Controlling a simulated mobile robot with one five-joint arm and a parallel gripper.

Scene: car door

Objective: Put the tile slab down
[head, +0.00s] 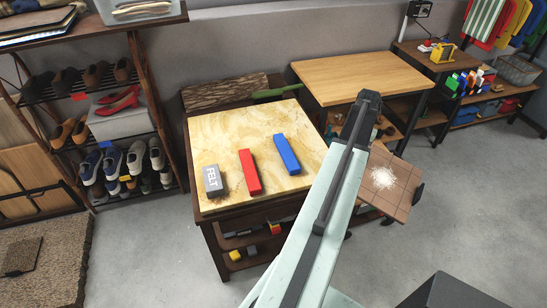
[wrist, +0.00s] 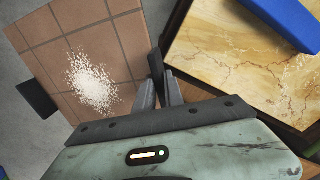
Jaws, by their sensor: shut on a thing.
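The tile slab (head: 397,183) is a brown square board with a grid of joints, a patch of white grains on top and dark grips at its sides. It is off the right edge of the marbled worktop, partly behind my arm. In the wrist view the slab (wrist: 100,40) fills the upper left, with floor beyond it. My gripper (wrist: 160,82) is shut on the slab's dark grip at its near right side. The slab's grains (wrist: 92,82) still lie in a heap. My arm hides the gripper in the head view.
The marbled worktop (head: 220,130) holds a grey felt block (head: 213,181), a red bar (head: 249,172) and a blue bar (head: 287,154). Its right part looks bare. A plain wooden table (head: 360,75) stands behind. A shoe rack (head: 110,120) is on the left.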

